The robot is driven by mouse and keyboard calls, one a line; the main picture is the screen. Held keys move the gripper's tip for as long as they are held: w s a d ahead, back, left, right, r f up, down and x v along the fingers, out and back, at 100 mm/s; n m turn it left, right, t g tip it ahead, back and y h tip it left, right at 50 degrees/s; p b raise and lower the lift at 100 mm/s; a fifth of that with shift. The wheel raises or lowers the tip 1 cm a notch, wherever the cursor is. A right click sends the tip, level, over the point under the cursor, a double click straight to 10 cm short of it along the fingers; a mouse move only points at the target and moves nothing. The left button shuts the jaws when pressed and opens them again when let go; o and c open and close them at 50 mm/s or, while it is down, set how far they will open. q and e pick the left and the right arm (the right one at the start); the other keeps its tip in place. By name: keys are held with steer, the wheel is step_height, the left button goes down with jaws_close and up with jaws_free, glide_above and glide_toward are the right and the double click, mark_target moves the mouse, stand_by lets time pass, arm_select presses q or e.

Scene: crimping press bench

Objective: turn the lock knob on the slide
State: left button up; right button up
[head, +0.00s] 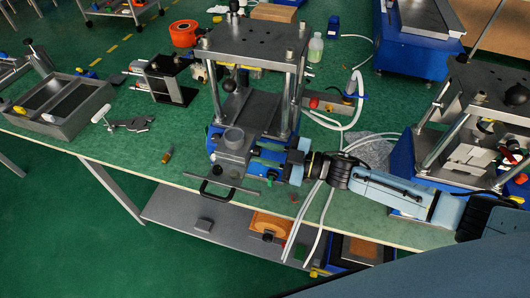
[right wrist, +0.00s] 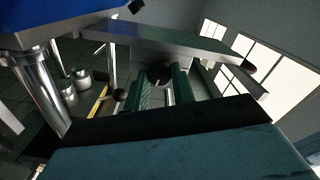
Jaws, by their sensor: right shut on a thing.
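The slide (head: 236,145) is a grey metal block with a round top and a black front handle (head: 217,189), at the front of the press (head: 252,35). My right gripper (head: 256,160) reaches in from the right and is shut at the slide's right side. The lock knob there is mostly hidden by the fingers, and its turn angle cannot be read. In the right wrist view, a dark round ball (right wrist: 160,73) shows beyond the large dark block in the foreground; I cannot tell whether it is the lock knob. My left gripper is not in view.
Press columns (head: 296,95) stand close behind my right gripper. White hoses (head: 322,190) run beside my right wrist. A second press (head: 478,140) stands at the right. A grey tray (head: 62,122), a clamp (head: 128,122) and a small brass piece (head: 167,156) lie left on the green bench.

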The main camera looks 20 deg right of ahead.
steer(key=shift+n, duration=1.1)
steer(key=o, duration=1)
steer(key=b+v, duration=0.1)
steer(key=v, duration=1.2)
steer(key=shift+s, duration=0.2)
steer(key=shift+d, duration=0.15)
